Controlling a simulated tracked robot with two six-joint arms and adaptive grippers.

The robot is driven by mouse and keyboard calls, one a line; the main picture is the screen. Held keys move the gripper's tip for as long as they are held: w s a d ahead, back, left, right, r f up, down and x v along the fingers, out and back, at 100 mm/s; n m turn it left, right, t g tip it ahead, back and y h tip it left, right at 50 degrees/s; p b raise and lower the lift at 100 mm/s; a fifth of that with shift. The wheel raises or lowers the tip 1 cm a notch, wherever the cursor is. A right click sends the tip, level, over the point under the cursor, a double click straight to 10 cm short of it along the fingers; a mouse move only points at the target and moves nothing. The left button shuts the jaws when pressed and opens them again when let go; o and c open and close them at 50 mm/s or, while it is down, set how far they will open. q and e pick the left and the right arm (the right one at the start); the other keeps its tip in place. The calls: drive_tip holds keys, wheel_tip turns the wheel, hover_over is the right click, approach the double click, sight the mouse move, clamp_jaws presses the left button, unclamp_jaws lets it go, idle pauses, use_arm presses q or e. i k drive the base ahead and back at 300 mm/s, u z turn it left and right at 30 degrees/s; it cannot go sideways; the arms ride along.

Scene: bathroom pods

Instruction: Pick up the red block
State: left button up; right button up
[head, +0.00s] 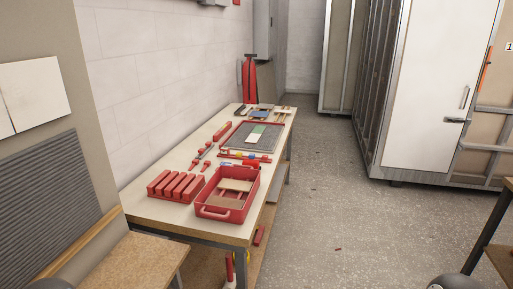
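A red slotted block (175,187) lies at the near left of the long workbench (150,206). A smaller red block-like piece (222,131) lies farther back along the wall side. Another small red piece (259,237) shows low at the bench's right side, beneath the top. I cannot tell which of these the task's red block is. Neither of my grippers is in view; only dark rounded parts, possibly mine, show at the bottom edge.
A red tray (215,213) with wooden pieces stands right of the slotted block. Behind it are small red tools (245,159) and a dark framed mat (233,134). A wooden board (130,262) is at front left.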

sight(255, 165)
drive_tip(key=k, duration=0.55)
drive_tip(key=z, duration=0.6)
drive_tip(key=i, duration=1.2)
drive_tip(key=z, duration=0.5)
drive_tip(key=i, duration=1.35)
drive_tip(key=u, duration=0.8)
drive_tip(key=i, duration=0.75)
drive_tip(key=u, duration=0.45)
drive_tip(key=k, duration=0.85)
